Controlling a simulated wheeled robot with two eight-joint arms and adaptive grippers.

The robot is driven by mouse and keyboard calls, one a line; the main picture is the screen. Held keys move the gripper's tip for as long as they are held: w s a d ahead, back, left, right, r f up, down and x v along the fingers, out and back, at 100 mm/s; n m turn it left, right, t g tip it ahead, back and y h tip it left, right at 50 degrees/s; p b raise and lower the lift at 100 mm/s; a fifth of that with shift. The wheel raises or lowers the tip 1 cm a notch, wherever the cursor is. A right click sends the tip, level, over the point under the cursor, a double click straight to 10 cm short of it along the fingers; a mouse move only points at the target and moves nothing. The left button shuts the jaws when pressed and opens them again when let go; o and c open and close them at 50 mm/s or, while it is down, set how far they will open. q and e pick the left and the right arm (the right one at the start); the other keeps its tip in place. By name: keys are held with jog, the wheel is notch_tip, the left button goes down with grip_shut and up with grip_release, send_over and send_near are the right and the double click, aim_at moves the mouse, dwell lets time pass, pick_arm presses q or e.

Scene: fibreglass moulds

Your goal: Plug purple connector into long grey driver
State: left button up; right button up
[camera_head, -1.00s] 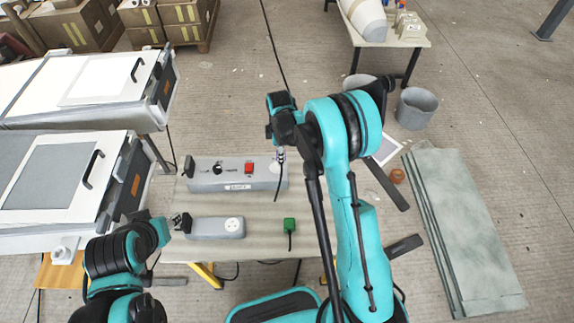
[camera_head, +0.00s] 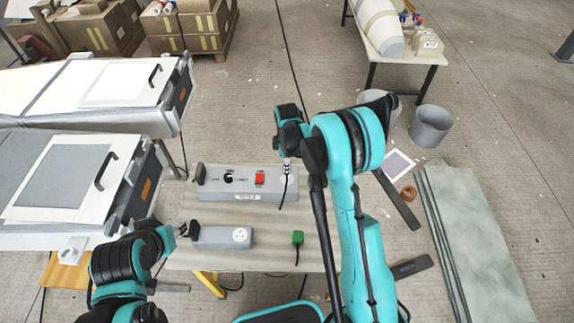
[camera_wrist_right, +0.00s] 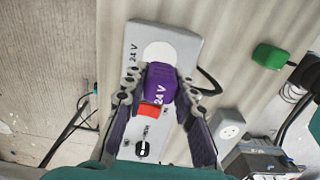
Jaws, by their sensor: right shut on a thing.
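The long grey driver (camera_head: 215,190) lies on the table, with a red switch, a black knob and a black handle at its left end. The right wrist view shows its grey body (camera_wrist_right: 187,48), its "24 V" label and a white round face. My right gripper (camera_wrist_right: 158,98) is shut on the purple connector (camera_wrist_right: 160,80), marked "24 V", over the driver's end beside the white face. I cannot tell whether the connector touches the driver. In the head view my right gripper (camera_head: 288,152) hides the connector. My left gripper (camera_head: 184,230) is by the short driver's handle; its jaws are unclear.
A short grey driver (camera_head: 215,238) with a white round socket lies in front of the long one. A green connector (camera_head: 297,239) lies to its right on the table (camera_head: 270,222). Moulds stand at the left; green-grey boards (camera_head: 480,240) lie on the floor at right.

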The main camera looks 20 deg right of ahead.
aim_at(287, 179)
jog(key=shift+f+b, duration=0.9)
jog(key=shift+f, duration=1.05)
jog(key=shift+b, duration=0.5)
dwell(0.7)
jog(key=shift+f+b, duration=0.55)
jog(key=shift+f, duration=0.1)
jog(key=o, duration=1.1)
jog(key=shift+r, duration=0.1)
jog(key=shift+o, duration=0.3)
notch_tip(287, 179, up, 12)
